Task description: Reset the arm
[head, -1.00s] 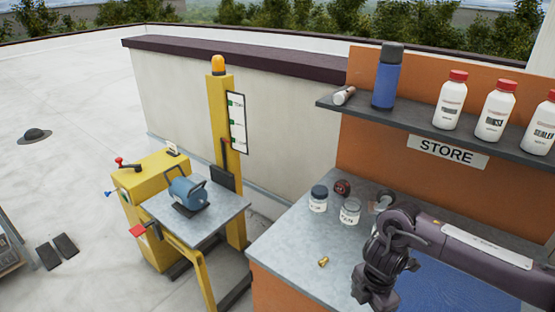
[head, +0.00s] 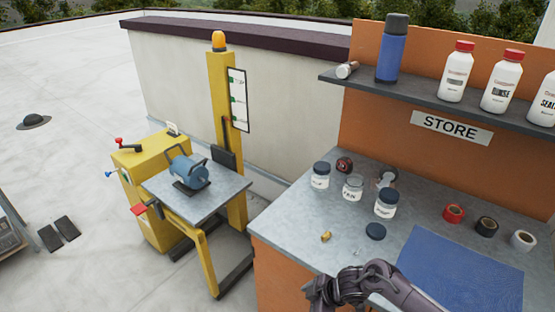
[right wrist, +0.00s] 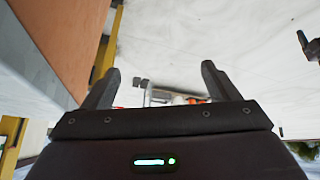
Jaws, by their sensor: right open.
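My right arm (head: 370,288) shows at the bottom of the head view, dark and bent, in front of the bench's near edge. In the right wrist view my right gripper (right wrist: 159,80) has its two dark fingers spread wide apart with nothing between them. The orange side and grey edge of the bench (right wrist: 50,60) are close by on the left of that view, apart from the fingers. Pale roof floor lies beyond.
The bench top carries jars (head: 386,204), a dark lid (head: 376,232), tape rolls (head: 486,227) and a blue mat (head: 462,268). Bottles stand on the shelf (head: 430,97) above. A yellow lift (head: 222,150) with a blue motor (head: 188,172) stands left.

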